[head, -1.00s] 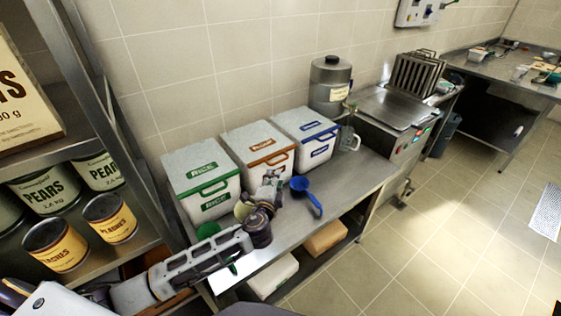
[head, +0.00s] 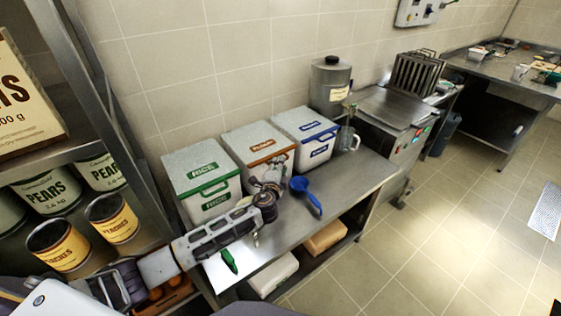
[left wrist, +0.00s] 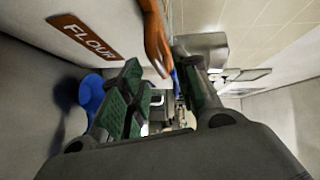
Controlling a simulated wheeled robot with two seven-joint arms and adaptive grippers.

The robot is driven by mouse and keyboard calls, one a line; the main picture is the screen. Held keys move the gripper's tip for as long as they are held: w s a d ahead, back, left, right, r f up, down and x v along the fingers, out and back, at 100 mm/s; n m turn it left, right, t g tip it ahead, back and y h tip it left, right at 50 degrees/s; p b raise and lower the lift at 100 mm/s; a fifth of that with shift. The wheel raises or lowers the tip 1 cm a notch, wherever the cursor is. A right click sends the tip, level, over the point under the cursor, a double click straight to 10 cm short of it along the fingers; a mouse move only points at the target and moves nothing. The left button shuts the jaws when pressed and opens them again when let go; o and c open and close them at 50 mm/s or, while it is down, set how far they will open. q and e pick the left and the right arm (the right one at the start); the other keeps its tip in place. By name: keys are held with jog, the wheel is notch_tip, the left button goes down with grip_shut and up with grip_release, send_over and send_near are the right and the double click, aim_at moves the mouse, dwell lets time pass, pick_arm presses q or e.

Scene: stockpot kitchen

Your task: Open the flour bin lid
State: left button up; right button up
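The flour bin (head: 243,142) is the middle of three white bins on the steel counter, with a grey speckled lid (head: 257,138) that looks closed. Its brown FLOUR label (left wrist: 85,37) shows in the left wrist view. My left gripper (head: 268,183) is at the front of this bin and partly hides it. In the left wrist view its green-padded fingers (left wrist: 165,95) are apart. The orange-brown lid handle (left wrist: 155,38) reaches toward the gap between them; I cannot tell whether they touch it. My right gripper is out of view.
The rice bin (head: 203,185) stands left of the flour bin and a blue-labelled bin (head: 305,130) right of it. A blue scoop (head: 306,193) lies on the counter (head: 345,187) close to my gripper. A green scoop (head: 229,259) lies beside my left arm.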

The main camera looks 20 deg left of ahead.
pick_arm(q)
jog(key=shift+w+a+f, duration=0.1)
jog(key=shift+w+f, duration=0.05)
jog(key=shift+w, duration=0.85)
jog(key=shift+w+a+f, duration=0.1)
jog(key=shift+w+f, duration=0.05)
jog(key=shift+w, duration=0.8)
jog(key=c, duration=0.6)
jog(key=shift+f, duration=0.1)
grip_shut()
